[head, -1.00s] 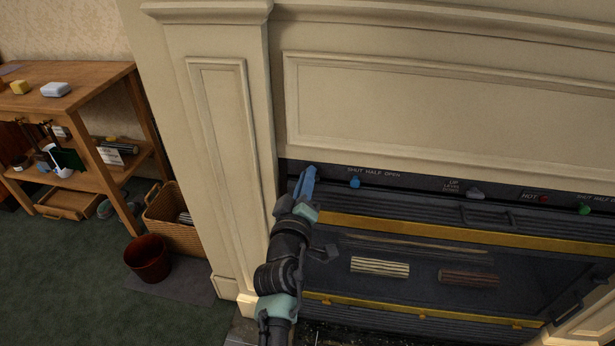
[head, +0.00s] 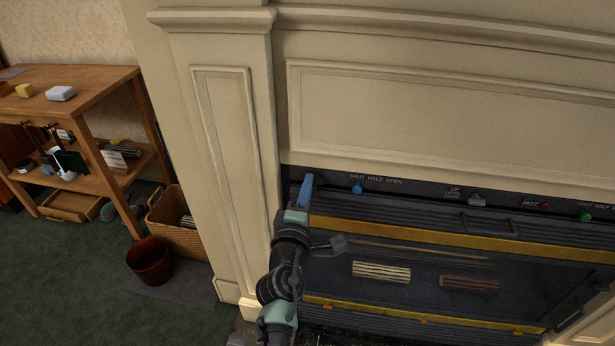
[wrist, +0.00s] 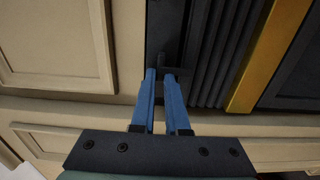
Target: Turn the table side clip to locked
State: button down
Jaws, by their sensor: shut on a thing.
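My gripper (head: 306,186) has blue fingers and is at the upper left corner of the dark fireplace front, beside the cream pillar. In the wrist view my gripper (wrist: 160,76) is shut on a small dark clip (wrist: 163,60) at the end of the ribbed black panel. The clip's lower part lies between and behind the fingertips, so its full shape is hidden. In the head view the fingers and arm cover it. I cannot read any locked mark near it.
A blue knob (head: 357,187), a grey lever (head: 477,200) and a green knob (head: 585,215) line the fireplace top. The cream pillar (head: 232,150) stands close left of my arm. A wooden table (head: 95,84), wicker basket (head: 180,238) and red bucket (head: 150,262) are further left.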

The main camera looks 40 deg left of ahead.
jog(key=shift+f, duration=0.1)
dwell(0.4)
jog(key=c, duration=0.9)
grip_release()
